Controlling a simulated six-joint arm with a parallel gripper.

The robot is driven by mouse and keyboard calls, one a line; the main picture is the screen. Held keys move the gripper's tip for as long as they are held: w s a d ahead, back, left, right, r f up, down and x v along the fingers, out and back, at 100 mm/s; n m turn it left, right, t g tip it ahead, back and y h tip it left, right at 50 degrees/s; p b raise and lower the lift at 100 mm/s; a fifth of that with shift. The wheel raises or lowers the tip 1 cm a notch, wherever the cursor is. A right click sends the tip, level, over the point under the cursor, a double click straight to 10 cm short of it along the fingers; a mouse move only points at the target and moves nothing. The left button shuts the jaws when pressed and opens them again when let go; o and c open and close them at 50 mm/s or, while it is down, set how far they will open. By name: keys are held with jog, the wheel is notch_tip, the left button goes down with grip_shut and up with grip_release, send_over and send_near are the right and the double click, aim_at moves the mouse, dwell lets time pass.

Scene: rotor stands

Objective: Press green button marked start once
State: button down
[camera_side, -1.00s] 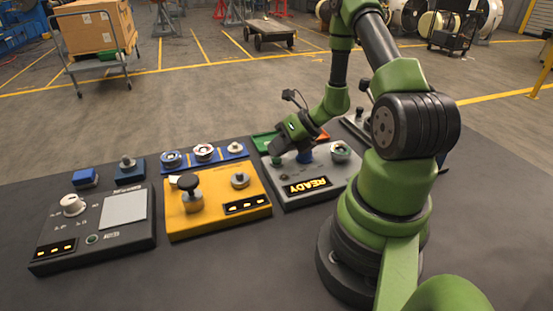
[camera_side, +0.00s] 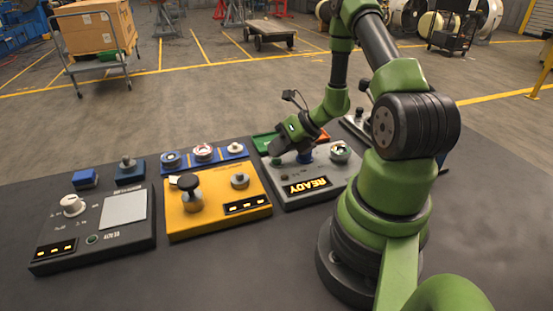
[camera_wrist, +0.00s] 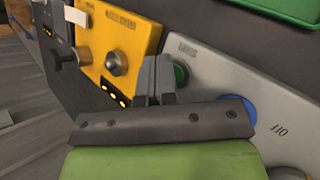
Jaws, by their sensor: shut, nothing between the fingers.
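The green button (camera_wrist: 181,73) sits on the grey panel, partly covered by my fingers in the wrist view. In the side view the green button (camera_side: 277,161) shows just below my fingertips. My gripper (camera_side: 274,149) is shut and empty, pointing down at the left part of the grey panel (camera_side: 328,171). In the wrist view my gripper's fingers (camera_wrist: 157,72) lie together just left of the button's centre. I cannot tell whether they touch it. Lettering beside the button is too small to read surely. A lit display (camera_side: 305,186) on the panel reads READY.
A blue button (camera_wrist: 237,109) is close to the right of my fingers. The yellow panel (camera_side: 217,205) with knobs stands to the left, and a black panel (camera_side: 98,243) farther left. A green tray (camera_side: 263,138) lies behind the grey panel. The front of the table is clear.

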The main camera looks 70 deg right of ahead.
jog(key=shift+f, duration=0.35)
jog(key=shift+s+r, duration=0.1)
jog(key=shift+r, duration=0.4)
jog(key=shift+a+r, duration=0.1)
jog(key=shift+r, duration=2.5)
